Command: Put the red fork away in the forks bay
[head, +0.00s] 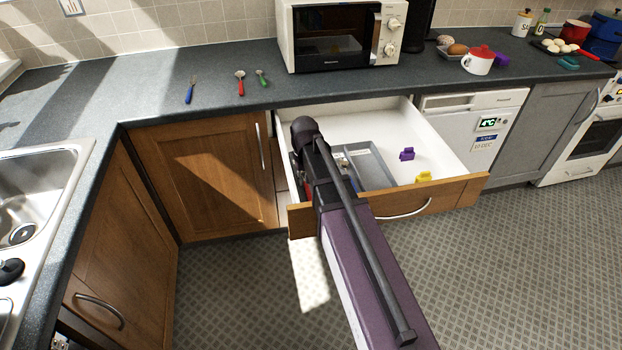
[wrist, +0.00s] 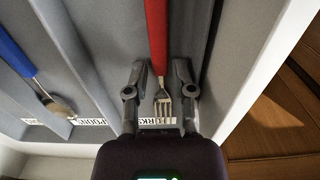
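The red fork (wrist: 158,45) shows in the wrist view with its handle pointing up the picture and its tines toward my gripper. It appears to lie in the bay with the partly covered label ending in "ORKS" (wrist: 157,121). My gripper (wrist: 158,72) is over this bay, with one finger on each side of the fork and a gap to it on both sides. It is open. The grey cutlery tray (head: 372,167) sits in the open drawer (head: 433,145). In the head view my arm hides the gripper and most of the bays.
A blue-handled spoon (wrist: 18,55) lies in the tray to the left, near the "SPOONS" label (wrist: 88,122). Purple (head: 407,154) and yellow (head: 424,177) items lie in the drawer's right part. Blue (head: 189,94), red (head: 240,87) and green (head: 263,81) handled utensils lie on the worktop.

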